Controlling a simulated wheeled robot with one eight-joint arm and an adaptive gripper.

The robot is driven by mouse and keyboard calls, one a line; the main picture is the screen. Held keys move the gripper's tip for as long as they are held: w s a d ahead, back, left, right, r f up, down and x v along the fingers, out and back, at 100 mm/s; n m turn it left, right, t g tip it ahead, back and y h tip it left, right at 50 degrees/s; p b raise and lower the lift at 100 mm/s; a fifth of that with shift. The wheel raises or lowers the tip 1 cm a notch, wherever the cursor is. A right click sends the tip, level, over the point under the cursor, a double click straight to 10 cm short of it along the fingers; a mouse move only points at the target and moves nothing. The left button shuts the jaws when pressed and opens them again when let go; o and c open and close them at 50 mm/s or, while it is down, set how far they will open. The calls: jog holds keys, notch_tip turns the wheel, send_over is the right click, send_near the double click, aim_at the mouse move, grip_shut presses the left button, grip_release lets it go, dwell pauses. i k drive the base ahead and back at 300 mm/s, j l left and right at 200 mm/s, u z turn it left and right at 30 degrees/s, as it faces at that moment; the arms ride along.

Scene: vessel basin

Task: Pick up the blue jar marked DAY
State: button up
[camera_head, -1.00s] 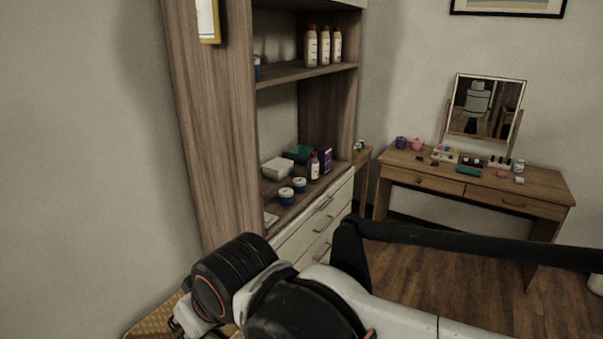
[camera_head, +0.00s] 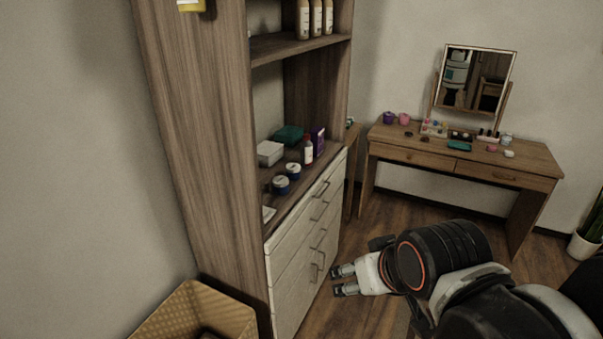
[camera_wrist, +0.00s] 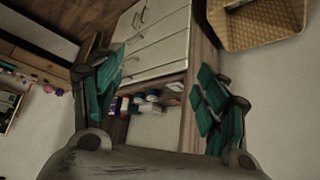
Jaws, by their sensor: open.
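Two small blue jars with pale lids stand on the cabinet's lower shelf, a nearer one (camera_head: 281,185) and a farther one (camera_head: 293,171). Their markings are too small to read, so I cannot tell which says DAY. My gripper (camera_head: 339,281) is open and empty, in front of the cabinet's drawers, right of and lower than the jars in the head view. In the wrist view, my gripper (camera_wrist: 162,88) has its green-padded fingers spread apart.
A white box (camera_head: 270,153), a teal box (camera_head: 288,135), a bottle (camera_head: 308,152) and a purple box (camera_head: 318,141) stand behind the jars. The cabinet's side panel (camera_head: 200,150) is at left. A wicker basket (camera_head: 190,312) stands below. A dressing table (camera_head: 460,165) is at right.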

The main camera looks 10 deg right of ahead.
aim_at(293, 170)
jog(key=i+l+u, duration=0.25)
jog(key=i+l, duration=0.35)
jog(key=i+l+u, duration=0.25)
jog(key=i+l, duration=0.25)
jog(key=l, duration=0.2)
